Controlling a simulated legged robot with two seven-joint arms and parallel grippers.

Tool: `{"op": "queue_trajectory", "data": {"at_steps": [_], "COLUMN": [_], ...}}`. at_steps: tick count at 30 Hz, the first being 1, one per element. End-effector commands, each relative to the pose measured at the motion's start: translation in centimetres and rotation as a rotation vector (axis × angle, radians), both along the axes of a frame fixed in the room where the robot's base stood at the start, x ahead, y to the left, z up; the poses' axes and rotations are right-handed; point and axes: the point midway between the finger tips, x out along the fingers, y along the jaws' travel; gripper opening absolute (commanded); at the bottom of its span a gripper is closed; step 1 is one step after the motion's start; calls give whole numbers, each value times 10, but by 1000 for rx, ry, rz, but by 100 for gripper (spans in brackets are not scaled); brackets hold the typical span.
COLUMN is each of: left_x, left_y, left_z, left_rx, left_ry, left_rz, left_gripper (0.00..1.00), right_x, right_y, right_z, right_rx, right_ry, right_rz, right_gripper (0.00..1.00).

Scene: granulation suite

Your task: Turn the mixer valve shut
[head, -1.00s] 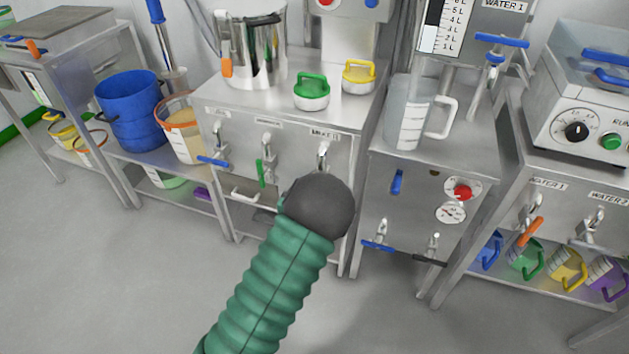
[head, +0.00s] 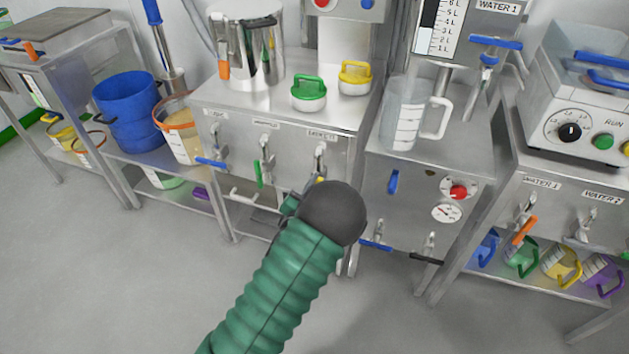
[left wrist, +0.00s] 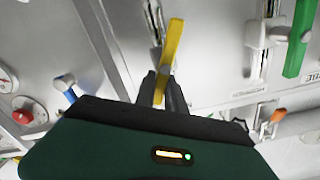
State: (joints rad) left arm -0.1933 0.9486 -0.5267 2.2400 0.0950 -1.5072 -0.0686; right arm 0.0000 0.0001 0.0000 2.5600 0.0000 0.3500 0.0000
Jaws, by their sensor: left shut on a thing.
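The mixer valve (head: 319,158) is a metal tap on the front panel of the middle steel bench, the rightmost of three there. In the head view only a small bit of its yellow handle shows above my dark wrist. In the left wrist view the yellow handle (left wrist: 172,48) runs down between the two dark fingers of my left gripper (left wrist: 165,92), slightly tilted. My left gripper is shut on this handle. My right gripper is in neither view.
A blue-handled tap (head: 214,156) and a green-handled tap (head: 262,165) are left of the mixer valve. A steel cabinet (head: 405,215) with a red button and gauge stands to the right. A green-lidded item (head: 309,94) and a clear jug (head: 404,118) stand above. The front floor is clear.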

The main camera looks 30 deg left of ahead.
Motion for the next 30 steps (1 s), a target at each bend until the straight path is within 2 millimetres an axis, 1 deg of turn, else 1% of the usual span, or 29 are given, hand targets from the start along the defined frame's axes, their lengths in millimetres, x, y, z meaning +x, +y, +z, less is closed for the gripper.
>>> {"op": "queue_trajectory", "data": {"at_steps": [6, 21, 30], "left_x": [1, 2, 3], "left_y": [-7, -14, -16], "left_z": [-5, -16, -23], "left_rx": [199, 659, 894], "left_ry": [55, 167, 222], "left_rz": [-4, -6, -8], "left_gripper": [0, 0, 0], "right_x": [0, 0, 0], "right_y": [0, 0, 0], "right_z": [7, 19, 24], "right_rx": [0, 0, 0], "right_ry": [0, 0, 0], "right_rz": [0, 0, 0], "right_gripper": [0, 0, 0]}}
